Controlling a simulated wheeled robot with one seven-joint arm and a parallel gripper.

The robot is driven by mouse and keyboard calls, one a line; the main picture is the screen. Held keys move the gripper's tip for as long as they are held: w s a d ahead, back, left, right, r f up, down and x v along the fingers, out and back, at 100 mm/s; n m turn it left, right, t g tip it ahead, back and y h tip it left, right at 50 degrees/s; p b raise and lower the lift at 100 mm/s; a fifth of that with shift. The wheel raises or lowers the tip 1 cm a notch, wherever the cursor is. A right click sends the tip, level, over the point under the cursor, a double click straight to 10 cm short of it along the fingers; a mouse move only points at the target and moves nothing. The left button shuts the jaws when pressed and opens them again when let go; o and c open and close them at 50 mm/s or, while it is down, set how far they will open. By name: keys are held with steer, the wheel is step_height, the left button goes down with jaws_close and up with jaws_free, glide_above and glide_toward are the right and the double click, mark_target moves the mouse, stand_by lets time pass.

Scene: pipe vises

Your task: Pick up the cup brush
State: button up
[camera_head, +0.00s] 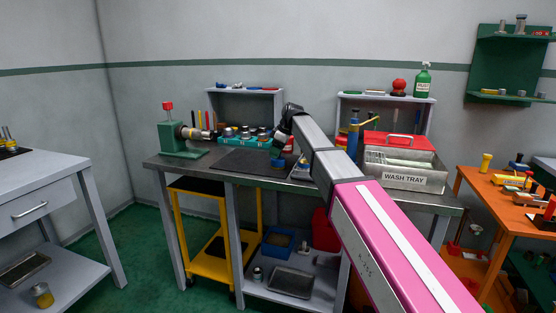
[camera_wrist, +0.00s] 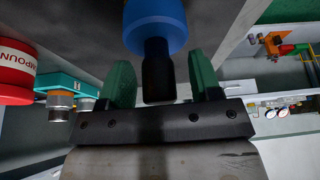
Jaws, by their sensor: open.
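A blue round body with a narrower blue collar and a black stem, which looks like the cup brush (camera_wrist: 155,22), shows at the top centre of the wrist view. Its stem points toward my palm. My gripper (camera_wrist: 158,56) is open, with one green finger on each side of the stem and visible gaps between. In the head view, my gripper (camera_head: 279,146) points down over the dark mat on the middle bench, and a small blue patch of the brush (camera_head: 277,163) shows below it. The brush's far end is hidden.
A teal tray (camera_head: 232,141) of metal parts sits behind the mat, and a red compound tin (camera_wrist: 14,72) shows in the wrist view. A green vise (camera_head: 183,136) stands left. The wash tray (camera_head: 403,179) stands right. The mat's left part (camera_head: 232,161) is clear.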

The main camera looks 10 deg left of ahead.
steer(key=shift+f, duration=0.1)
steer(key=c, duration=1)
steer(key=shift+o, duration=0.2)
steer(key=shift+r, duration=0.65)
step_height(320, 180, up, 3)
steer(key=shift+a, duration=0.1)
steer(key=s+a+r, duration=0.6)
steer(key=s+a, duration=0.1)
steer(key=s, duration=0.2)
steer(key=shift+a+r, duration=0.25)
steer(key=shift+r, duration=0.15)
